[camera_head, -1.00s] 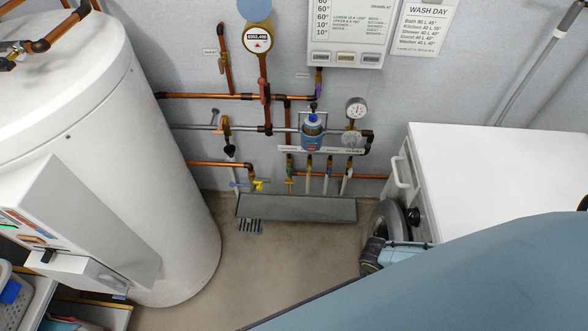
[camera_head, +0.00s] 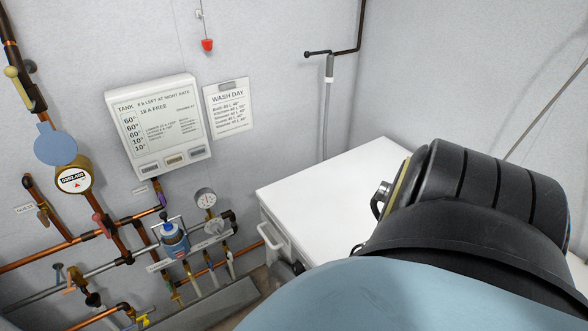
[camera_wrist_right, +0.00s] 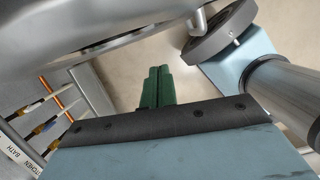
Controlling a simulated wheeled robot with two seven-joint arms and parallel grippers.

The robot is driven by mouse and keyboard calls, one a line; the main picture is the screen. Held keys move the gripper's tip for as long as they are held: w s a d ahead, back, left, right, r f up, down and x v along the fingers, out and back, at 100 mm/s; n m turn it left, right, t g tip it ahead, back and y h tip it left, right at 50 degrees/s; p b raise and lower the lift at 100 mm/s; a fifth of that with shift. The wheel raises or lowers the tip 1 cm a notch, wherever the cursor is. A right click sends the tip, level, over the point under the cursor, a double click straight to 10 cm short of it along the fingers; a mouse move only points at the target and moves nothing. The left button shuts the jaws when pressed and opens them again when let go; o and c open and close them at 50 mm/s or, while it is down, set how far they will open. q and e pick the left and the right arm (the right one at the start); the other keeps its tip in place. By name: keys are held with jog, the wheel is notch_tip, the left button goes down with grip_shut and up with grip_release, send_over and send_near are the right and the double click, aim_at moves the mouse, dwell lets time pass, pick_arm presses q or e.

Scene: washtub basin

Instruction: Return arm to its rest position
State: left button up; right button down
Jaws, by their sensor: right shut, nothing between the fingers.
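My right arm fills the lower right of the head view, with a pale blue link (camera_head: 400,300) and a black ribbed joint (camera_head: 490,195). This arm stands in front of part of the white worktop (camera_head: 310,195). My right gripper (camera_wrist_right: 155,75) shows in the wrist view as two green fingers side by side, shut and empty. Bare beige floor shows beyond its tips. The gripper itself is not seen in the head view. My left gripper is in neither current view.
A display panel (camera_head: 158,125) and a wash day sheet (camera_head: 228,108) hang above. In the wrist view, labelled pipes (camera_wrist_right: 40,118) are at left.

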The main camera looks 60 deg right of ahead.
pick_arm(q)
notch_tip(320, 180, up, 7)
jog(key=p, duration=0.5)
jog(key=shift+f+p, duration=0.15)
jog(key=shift+p, duration=0.25)
pick_arm(e)
jog(key=s+v, duration=0.1)
jog(key=v, duration=0.5)
jog(key=shift+w+r, duration=0.35)
jog(key=shift+w, duration=0.1)
pick_arm(q)
jog(key=shift+w+f, duration=0.1)
jog(key=shift+w, duration=0.05)
pick_arm(e)
jog(key=shift+a+f, duration=0.1)
pick_arm(q)
notch_tip(320, 180, down, 15)
jog(key=b, duration=1.5)
jog(key=shift+f, duration=0.15)
pick_arm(e)
jog(key=s+a+f+m+t+y, duration=0.1)
jog(key=s+a+f+m, duration=0.2)
jog(key=s+f, duration=0.5)
jog(key=s+a+f+m+t+y, duration=0.1)
jog(key=s+a+f+m, duration=0.3)
jog(key=s+f, duration=0.4)
notch_tip(320, 180, down, 7)
jog(key=shift+s+a+f+m+t, duration=0.2)
jog(key=shift+s+m+t, duration=0.1)
jog(key=shift+m, duration=0.6)
